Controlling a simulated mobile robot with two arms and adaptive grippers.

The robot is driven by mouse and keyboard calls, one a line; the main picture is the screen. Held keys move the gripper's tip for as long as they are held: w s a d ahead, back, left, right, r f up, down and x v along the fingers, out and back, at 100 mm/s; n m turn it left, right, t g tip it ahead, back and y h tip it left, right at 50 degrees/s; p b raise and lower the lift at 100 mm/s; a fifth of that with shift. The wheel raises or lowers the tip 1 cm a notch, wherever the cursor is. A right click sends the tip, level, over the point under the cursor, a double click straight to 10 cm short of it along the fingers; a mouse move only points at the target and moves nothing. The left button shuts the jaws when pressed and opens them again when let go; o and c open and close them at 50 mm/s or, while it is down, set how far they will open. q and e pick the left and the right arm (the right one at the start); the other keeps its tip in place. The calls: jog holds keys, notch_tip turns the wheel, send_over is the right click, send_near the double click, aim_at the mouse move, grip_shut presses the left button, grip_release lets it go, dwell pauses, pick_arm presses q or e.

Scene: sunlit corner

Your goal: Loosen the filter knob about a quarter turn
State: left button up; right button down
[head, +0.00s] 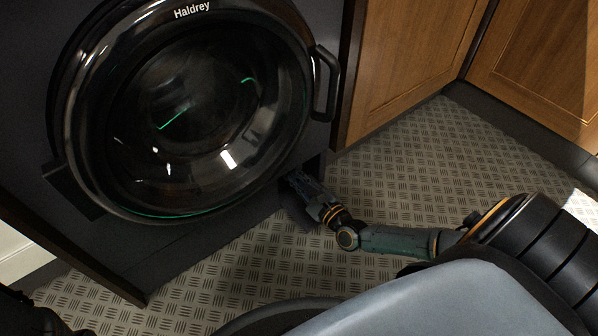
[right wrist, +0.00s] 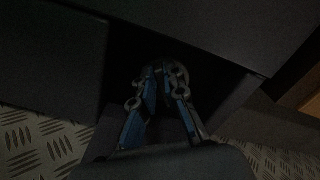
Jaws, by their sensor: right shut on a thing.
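The dark front-loading washer (head: 250,190) fills the left of the head view, its round glass door closed. A dark recess opens low at its right corner. My right gripper (head: 291,178) reaches into this recess from the right; it also shows in the right wrist view (right wrist: 166,76). Its blue-lined fingers are shut on the filter knob (right wrist: 180,70), a dim grey rounded shape at the fingertips. Most of the knob is hidden by the fingers and shadow, so its turn angle cannot be told.
A dark flap (head: 298,216) hangs open below the recess, under my right gripper. The door handle (head: 326,84) sticks out above. Wooden cabinets (head: 405,60) stand to the right. The patterned metal floor (head: 420,160) is clear around my arm.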

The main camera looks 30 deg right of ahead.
jog(key=n, duration=0.2)
jog(key=n+p, duration=0.2)
jog(key=n, duration=0.1)
jog(key=shift+a+f+n, duration=0.3)
jog(key=shift+a+f, duration=0.05)
jog(key=shift+f, duration=0.05)
jog(key=n, duration=0.2)
jog(key=f+n+p, duration=0.1)
jog(key=n, duration=0.1)
jog(key=shift+a+n, duration=0.1)
jog(key=shift+n, duration=0.6)
jog(key=c, duration=1.4)
grip_release()
jog(key=shift+s, duration=0.2)
jog(key=s, duration=1.1)
jog(key=shift+s+d, duration=0.3)
jog(key=shift+d, duration=0.15)
